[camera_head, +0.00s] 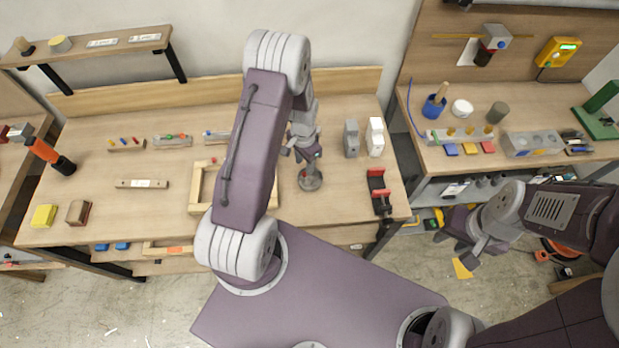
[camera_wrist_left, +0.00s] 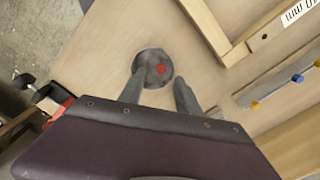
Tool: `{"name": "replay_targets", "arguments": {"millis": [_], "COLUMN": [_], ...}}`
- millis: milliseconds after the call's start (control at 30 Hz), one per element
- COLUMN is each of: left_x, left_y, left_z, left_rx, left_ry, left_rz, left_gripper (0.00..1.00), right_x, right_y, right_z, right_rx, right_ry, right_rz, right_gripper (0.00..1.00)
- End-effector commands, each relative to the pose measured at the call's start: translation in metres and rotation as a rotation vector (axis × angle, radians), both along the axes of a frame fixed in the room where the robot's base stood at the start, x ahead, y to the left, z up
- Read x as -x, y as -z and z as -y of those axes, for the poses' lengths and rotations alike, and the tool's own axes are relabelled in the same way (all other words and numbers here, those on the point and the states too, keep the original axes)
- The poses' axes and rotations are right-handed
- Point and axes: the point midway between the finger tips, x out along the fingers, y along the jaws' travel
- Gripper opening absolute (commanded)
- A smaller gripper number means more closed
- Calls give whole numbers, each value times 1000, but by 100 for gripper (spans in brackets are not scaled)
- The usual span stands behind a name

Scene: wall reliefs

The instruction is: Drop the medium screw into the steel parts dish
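The steel parts dish (camera_head: 310,180) is a small round grey dish on the workbench, right of a wooden frame. It also shows in the left wrist view (camera_wrist_left: 146,58). A small red piece (camera_wrist_left: 161,69) appears inside its rim, seen between my fingers; it may be the head of the medium screw, but its shank cannot be made out. My left gripper (camera_head: 303,155) is above the dish, and its fingers (camera_wrist_left: 160,80) are spread apart with nothing visibly clamped.
Holders with coloured pieces (camera_head: 126,144) (camera_head: 172,140) stand at the back left of the bench. A wooden frame (camera_head: 196,190) lies left of the dish. Grey and white blocks (camera_head: 351,138) (camera_head: 375,137) and a red-black tool (camera_head: 379,192) stand to the right.

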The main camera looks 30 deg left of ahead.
Motion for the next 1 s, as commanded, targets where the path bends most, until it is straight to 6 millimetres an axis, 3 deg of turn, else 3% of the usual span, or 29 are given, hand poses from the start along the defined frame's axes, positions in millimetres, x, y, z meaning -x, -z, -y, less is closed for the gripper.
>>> {"name": "replay_targets", "arguments": {"millis": [167,400,600,1000], "left_x": [-1,-1,0,0], "left_y": [-7,-58,-87,-91], "left_z": [0,0,0,0], "left_rx": [-1,-2,-1,0], "left_ry": [0,0,0,0], "left_rz": [4,6,3,0], "left_gripper": [40,40,40,40], "right_x": [0,0,0,0], "right_y": [3,15,18,18], "right_z": [0,0,0,0], "right_rx": [0,0,0,0], "right_ry": [0,0,0,0], "right_rz": [0,0,0,0], "right_gripper": [36,36,36,36]}}
